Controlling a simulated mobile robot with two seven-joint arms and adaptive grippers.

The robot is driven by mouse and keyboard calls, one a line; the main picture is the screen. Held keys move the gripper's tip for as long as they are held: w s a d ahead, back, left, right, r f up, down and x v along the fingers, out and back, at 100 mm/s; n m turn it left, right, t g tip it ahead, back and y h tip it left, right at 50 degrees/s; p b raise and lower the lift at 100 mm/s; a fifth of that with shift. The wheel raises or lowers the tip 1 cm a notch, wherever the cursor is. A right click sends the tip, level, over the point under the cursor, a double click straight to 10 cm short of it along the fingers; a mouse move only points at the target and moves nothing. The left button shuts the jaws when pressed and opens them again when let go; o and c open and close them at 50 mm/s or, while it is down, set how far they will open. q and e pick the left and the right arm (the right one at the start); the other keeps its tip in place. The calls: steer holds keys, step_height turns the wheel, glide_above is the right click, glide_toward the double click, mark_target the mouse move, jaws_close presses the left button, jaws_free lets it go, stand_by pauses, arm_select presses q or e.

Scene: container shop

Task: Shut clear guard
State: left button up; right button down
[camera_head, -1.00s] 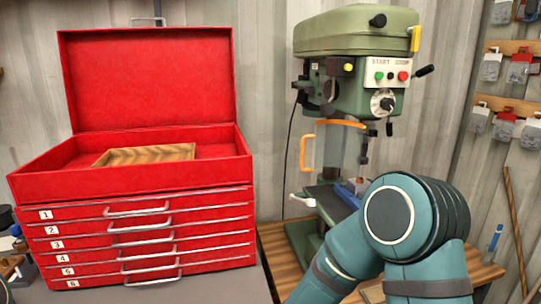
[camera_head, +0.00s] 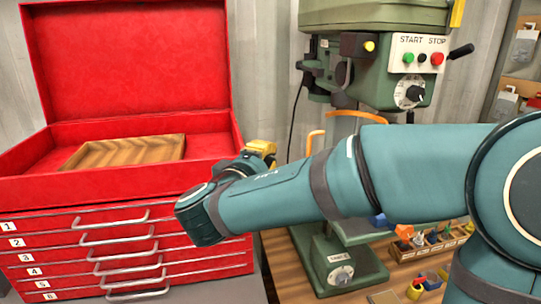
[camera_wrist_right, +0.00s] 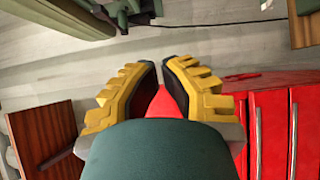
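The clear guard is on the green drill press (camera_head: 375,75). Only its orange handle (camera_head: 315,141) and orange top rim (camera_head: 356,114) show clearly in the head view; my right arm hides most of the panel. I cannot tell how far the guard is swung. My right arm crosses in front of the press, and its yellow-fingered gripper (camera_head: 262,150) is left of the handle, apart from it in the picture. In the wrist view the right gripper (camera_wrist_right: 160,66) has a gap between its fingertips and holds nothing. My left gripper is not in view.
A red tool chest (camera_head: 130,100) with its lid up stands at the left, a wooden tray (camera_head: 125,152) inside. A wooden rack of small parts (camera_head: 430,242) lies on the bench at the lower right. The panel with start and stop buttons (camera_head: 422,56) is above my arm.

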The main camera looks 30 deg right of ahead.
steer(key=w+d+p, duration=0.1)
steer(key=d, duration=0.6)
steer(key=shift+w+d, duration=0.3)
steer(key=shift+d, duration=0.1)
steer(key=shift+f, duration=0.1)
